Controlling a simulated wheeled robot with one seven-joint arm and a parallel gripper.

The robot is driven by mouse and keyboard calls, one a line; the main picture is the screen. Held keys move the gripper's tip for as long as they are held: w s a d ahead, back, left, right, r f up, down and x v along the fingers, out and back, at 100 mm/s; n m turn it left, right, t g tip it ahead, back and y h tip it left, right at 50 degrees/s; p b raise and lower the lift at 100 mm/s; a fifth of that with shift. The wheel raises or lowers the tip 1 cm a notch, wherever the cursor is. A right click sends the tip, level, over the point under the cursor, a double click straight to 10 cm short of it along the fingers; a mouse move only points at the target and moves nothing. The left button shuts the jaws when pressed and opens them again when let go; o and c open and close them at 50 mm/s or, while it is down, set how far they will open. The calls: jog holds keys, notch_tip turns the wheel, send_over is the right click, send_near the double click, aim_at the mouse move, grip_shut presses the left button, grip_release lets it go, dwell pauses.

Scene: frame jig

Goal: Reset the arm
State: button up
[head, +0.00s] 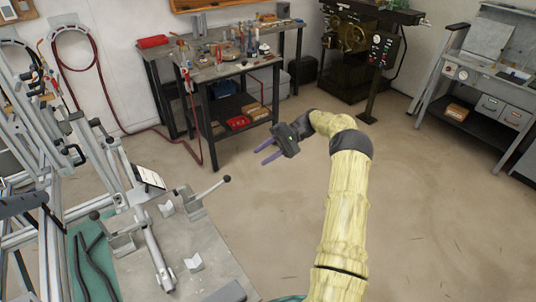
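My gripper (267,153) is at the end of my yellow-sleeved arm, in the middle of the head view. Its two purple-grey fingers point left and stand apart with a gap between them, and nothing shows between them. The gripper is in the air over the floor, to the right of the frame jig and in front of the tool table as seen in the picture. My arm rises from the bottom of the view and bends left at its top.
A grey bench top (205,262) with clamps, a metal tube (157,262) and a lever (213,187) is at lower left, beside the jig frame (40,185). A cluttered tool table (222,70) stands behind, a machine (350,45) at back. The floor (445,220) at right is clear.

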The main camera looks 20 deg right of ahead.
jog(key=shift+d+r, duration=0.1)
jog(key=shift+d, duration=0.35)
jog(key=shift+d, duration=0.1)
